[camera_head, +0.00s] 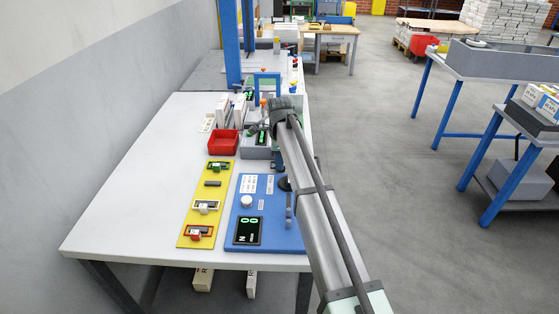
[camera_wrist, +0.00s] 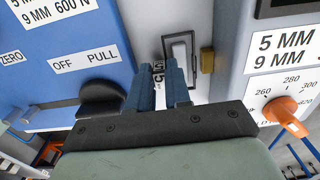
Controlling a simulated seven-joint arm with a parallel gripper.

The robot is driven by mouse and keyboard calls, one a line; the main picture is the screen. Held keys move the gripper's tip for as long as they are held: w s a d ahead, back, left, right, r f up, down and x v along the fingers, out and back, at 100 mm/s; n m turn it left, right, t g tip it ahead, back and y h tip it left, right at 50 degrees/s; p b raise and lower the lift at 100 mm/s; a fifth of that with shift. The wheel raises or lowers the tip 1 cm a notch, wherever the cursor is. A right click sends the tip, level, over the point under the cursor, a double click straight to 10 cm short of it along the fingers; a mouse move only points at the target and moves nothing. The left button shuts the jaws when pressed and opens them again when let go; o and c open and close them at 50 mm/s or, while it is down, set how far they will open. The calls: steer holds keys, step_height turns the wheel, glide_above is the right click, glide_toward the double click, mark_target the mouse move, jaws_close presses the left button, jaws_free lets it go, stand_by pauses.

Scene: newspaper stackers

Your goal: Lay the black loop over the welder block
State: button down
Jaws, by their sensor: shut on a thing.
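In the wrist view my gripper (camera_wrist: 165,72) has its two blue fingers close together, shut on the black loop (camera_wrist: 193,58). The loop shows as a thin dark outline by the fingertips. A pale grey block (camera_wrist: 180,48) lies within or behind this outline; I cannot tell whether the loop is around it or only in front of it. The white-faced machine with the orange knob (camera_wrist: 286,118) is just to the right and looks like the welder. In the head view the grey machine (camera_head: 254,153) is partly hidden by my arm, and the loop cannot be made out.
A brass-coloured piece (camera_wrist: 207,60) sits right of the loop. A blue panel (camera_wrist: 60,25) with a black knob (camera_wrist: 98,92) stands to the left. In the head view, a red bin (camera_head: 222,142), a yellow board (camera_head: 205,205) and a blue tester (camera_head: 263,210) are nearby. The table's left side is clear.

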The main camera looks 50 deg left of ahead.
steer(key=shift+f, duration=0.4)
steer(key=c, duration=1)
jaws_free()
step_height(320, 180, up, 21)
steer(key=shift+f, duration=0.1)
stand_by(0.7)
stand_by(0.4)
